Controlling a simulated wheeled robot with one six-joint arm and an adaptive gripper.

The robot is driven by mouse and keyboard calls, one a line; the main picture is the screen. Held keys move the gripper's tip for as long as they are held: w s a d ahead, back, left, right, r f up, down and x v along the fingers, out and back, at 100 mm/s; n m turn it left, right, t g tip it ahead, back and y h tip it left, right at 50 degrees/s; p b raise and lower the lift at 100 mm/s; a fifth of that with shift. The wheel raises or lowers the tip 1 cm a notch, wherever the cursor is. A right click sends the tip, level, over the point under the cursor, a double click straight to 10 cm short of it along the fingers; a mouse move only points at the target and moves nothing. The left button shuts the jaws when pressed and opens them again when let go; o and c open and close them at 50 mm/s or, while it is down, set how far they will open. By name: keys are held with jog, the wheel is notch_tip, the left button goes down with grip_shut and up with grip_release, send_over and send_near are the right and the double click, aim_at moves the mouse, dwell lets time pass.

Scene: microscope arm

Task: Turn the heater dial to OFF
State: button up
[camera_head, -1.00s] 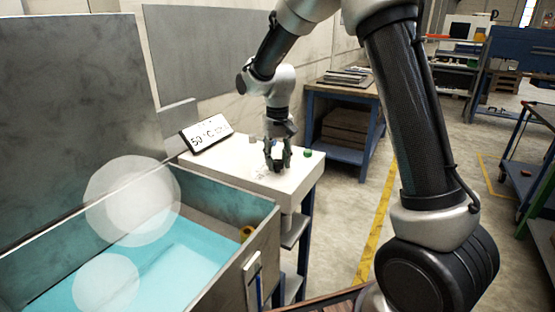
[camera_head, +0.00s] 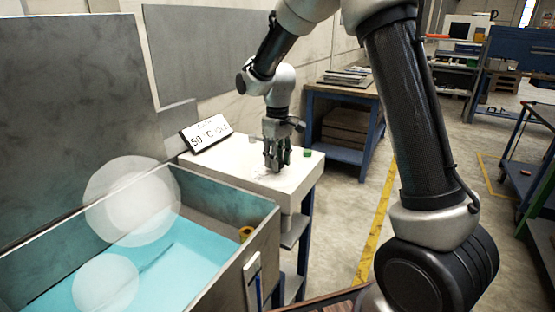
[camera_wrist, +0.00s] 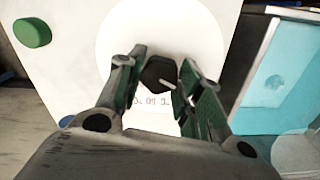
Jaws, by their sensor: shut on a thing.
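The heater dial (camera_wrist: 158,73) is a small black knob with a pale pointer line, on a white round plate on top of the white heater box (camera_head: 232,171). In the wrist view it sits between the two green-padded fingers of my gripper (camera_wrist: 160,80), which are shut on it. The pointer line slants toward the lower right in that view. Markings below the dial are partly hidden and too blurred to read. In the head view my gripper (camera_head: 277,165) points down onto the box top and hides the dial.
A tilted display reading about 50 °C (camera_head: 206,133) stands at the back of the box. A green button (camera_head: 308,153) is at the right corner. A metal tank (camera_head: 225,262) with blue liquid stands in front at left. A blue-framed workbench (camera_head: 345,125) is behind.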

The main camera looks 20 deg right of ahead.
dwell(0.3)
jog(key=o, duration=1)
jog(key=shift+o, duration=0.2)
notch_tip(320, 180, up, 12)
jog(key=s+d+r+m+t, duration=0.1)
jog(key=s+d, duration=0.4)
jog(key=s, duration=0.5)
jog(key=s+d+r+m+t, duration=0.1)
jog(key=s+d, duration=0.4)
jog(key=s, duration=0.5)
jog(key=s+d+r+m+t, duration=0.1)
jog(key=s+d+m, duration=0.3)
jog(key=s, duration=0.6)
jog(key=shift+d+r+t, duration=0.15)
jog(key=shift+d+t, duration=0.4)
jog(key=shift+t, duration=0.15)
